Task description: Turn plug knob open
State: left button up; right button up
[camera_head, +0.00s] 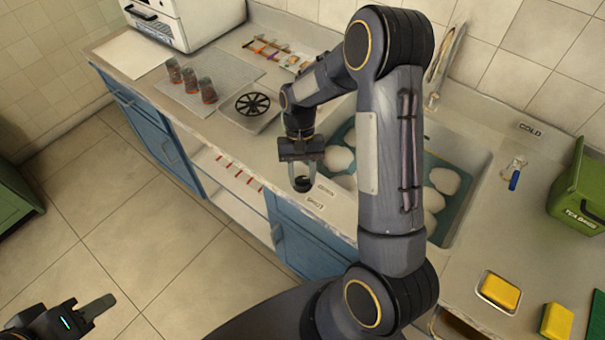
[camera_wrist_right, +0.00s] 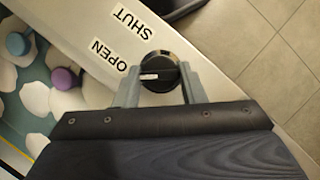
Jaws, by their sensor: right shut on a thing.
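The plug knob (camera_wrist_right: 160,72) is round and black with a white pointer mark. It sits on the counter edge beside the sink. In the right wrist view, the mark points left, just below the OPEN label (camera_wrist_right: 109,57); the SHUT label (camera_wrist_right: 133,22) is above. My right gripper (camera_wrist_right: 160,88) is shut on the knob, one finger on each side. In the head view, the knob (camera_head: 302,185) shows between the right gripper's fingers, with the labels just right of it. My left gripper (camera_head: 100,306) is at the bottom left, over the floor, away from the counter.
The sink (camera_head: 462,195) holds pale rounded items on a teal surface. A black round grate (camera_head: 252,103) and several small glasses (camera_head: 190,80) stand on the counter left of the knob. A green bin (camera_head: 580,195) and yellow sponges (camera_head: 500,291) are at right.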

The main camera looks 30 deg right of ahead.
jog(key=shift+n, duration=0.3)
jog(key=o, duration=1)
jog(key=shift+r, duration=0.1)
jog(key=b+v, duration=0.1)
jog(key=v, duration=0.6)
jog(key=shift+w+r, duration=0.15)
jog(key=shift+r, duration=0.15)
